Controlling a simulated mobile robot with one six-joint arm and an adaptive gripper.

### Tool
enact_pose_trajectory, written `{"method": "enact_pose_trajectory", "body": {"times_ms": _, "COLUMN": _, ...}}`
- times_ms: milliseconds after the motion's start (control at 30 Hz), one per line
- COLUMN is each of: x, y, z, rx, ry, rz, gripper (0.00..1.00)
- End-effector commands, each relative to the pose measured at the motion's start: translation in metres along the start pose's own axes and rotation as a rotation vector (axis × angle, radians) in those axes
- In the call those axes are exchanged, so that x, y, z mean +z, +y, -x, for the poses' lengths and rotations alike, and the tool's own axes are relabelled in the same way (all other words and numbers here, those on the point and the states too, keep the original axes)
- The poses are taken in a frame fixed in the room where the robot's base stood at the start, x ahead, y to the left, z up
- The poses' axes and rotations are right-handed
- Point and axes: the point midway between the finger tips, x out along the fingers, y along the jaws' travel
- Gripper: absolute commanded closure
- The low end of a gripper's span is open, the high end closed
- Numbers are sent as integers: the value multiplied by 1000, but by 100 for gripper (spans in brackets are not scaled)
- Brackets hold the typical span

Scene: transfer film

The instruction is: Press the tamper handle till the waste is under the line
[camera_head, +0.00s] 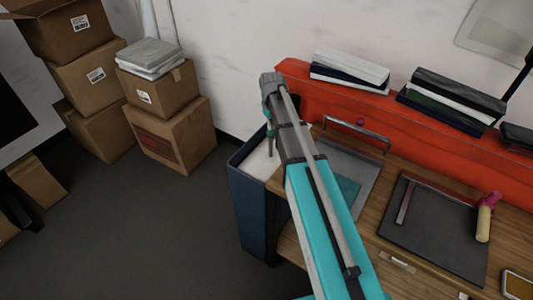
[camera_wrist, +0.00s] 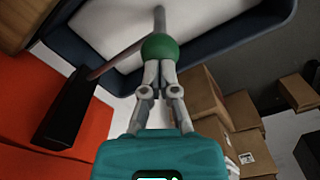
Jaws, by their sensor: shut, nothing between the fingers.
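The tamper handle's green ball knob (camera_wrist: 160,47) is right at the tips of my gripper (camera_wrist: 158,66) in the wrist view. The shut fingertips meet or nearly meet the knob; contact is hard to tell. A grey rod (camera_wrist: 159,18) runs from the knob over the white waste (camera_wrist: 110,28). The waste is inside a dark blue bin (camera_head: 249,205), and it also shows in the head view (camera_head: 262,163). My gripper (camera_head: 269,124) points down over the bin there, partly hidden by my arm. I cannot make out the line.
A wooden bench (camera_head: 368,212) with a red back panel (camera_head: 300,78) stands right of the bin. A dark tray (camera_head: 435,232) and a roller (camera_head: 485,217) lie on it. Cardboard boxes (camera_head: 178,135) are stacked at left. The grey floor (camera_head: 140,240) between is clear.

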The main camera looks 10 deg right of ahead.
Motion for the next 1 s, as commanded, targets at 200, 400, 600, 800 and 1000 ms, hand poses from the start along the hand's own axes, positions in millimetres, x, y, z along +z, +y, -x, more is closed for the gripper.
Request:
{"method": "enact_pose_trajectory", "body": {"times_ms": 200, "x": 0, "y": 0, "z": -10, "rx": 0, "ry": 0, "rz": 0, "gripper": 100}}
{"method": "enact_pose_trajectory", "body": {"times_ms": 400, "x": 0, "y": 0, "z": -17, "rx": 0, "ry": 0, "rz": 0, "gripper": 100}}
{"method": "enact_pose_trajectory", "body": {"times_ms": 600, "x": 0, "y": 0, "z": -24, "rx": 0, "ry": 0, "rz": 0, "gripper": 100}}
{"method": "enact_pose_trajectory", "body": {"times_ms": 800, "x": 0, "y": 0, "z": -25, "rx": 0, "ry": 0, "rz": 0, "gripper": 100}}
{"method": "enact_pose_trajectory", "body": {"times_ms": 1000, "x": 0, "y": 0, "z": -18, "rx": 0, "ry": 0, "rz": 0, "gripper": 100}}
